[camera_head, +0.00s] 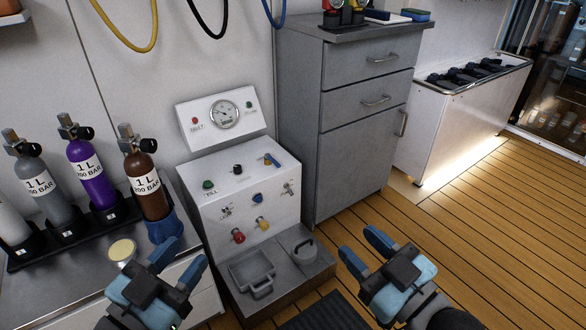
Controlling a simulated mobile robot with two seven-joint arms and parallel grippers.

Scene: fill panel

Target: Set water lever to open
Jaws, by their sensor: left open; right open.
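The white fill panel (215,168) stands against the wall left of centre, with a round gauge (224,114) on its raised back. A blue-handled lever (272,159) sits at the upper right of its sloped top. The front face has a blue knob (257,199), a red knob (238,236), a yellow knob (262,224) and small metal levers (288,188). The labels are too small to tell which is the water lever. My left gripper (180,261) is open and empty, low and left of the panel. My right gripper (364,251) is open and empty, low and right of it. Neither touches the panel.
Several gas cylinders (90,178) stand in a rack on the left counter, next to a small round tin (122,251). A grey tray (252,270) sits at the panel's foot. A grey drawer cabinet (345,120) stands right of the panel. The wooden floor (480,220) at right is clear.

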